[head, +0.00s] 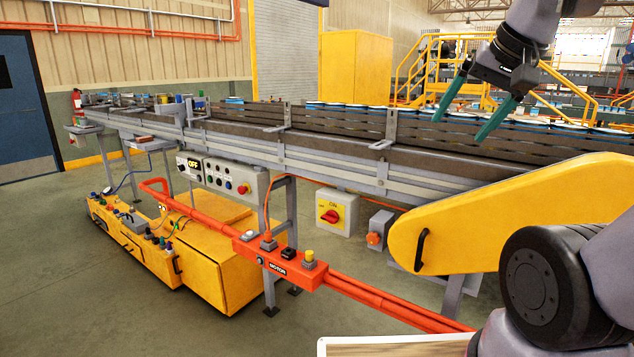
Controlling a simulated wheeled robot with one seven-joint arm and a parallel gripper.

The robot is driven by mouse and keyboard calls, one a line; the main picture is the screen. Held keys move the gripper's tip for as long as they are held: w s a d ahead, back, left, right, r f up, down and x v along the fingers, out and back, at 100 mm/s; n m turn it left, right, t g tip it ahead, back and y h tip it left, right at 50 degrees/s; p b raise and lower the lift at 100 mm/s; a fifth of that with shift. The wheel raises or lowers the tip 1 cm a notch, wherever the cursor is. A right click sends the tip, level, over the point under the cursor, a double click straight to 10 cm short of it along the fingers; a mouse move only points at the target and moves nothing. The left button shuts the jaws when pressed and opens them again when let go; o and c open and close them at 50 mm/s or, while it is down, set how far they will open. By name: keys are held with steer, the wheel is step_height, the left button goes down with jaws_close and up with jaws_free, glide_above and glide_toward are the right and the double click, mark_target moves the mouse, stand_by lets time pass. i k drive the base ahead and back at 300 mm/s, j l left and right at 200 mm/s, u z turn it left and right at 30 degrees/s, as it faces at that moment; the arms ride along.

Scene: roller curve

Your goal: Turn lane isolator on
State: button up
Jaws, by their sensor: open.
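A light grey switch box with a yellow face (336,209) hangs below the conveyor near the middle of the head view. It carries a red rotary handle (330,216) and small lettering that seems to read "ON". I take it to be the isolator; no lane label is readable. The handle looks roughly level, but its exact setting is too small to tell. My gripper (462,123) is at the upper right, above the conveyor, with its two teal fingers spread apart and empty. It is well clear of the switch box, above it and to its right.
A roller conveyor (330,160) runs across the view. A red rail with a "MOTOR" box (279,262) crosses in front. Left of the switch is a button panel (222,176) with an "OFF" sign; right is a grey box (379,229). A yellow guard (480,225) stands at right.

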mark_target(331, 216)
steer(key=i+j, duration=0.75)
steer(key=i, duration=0.1)
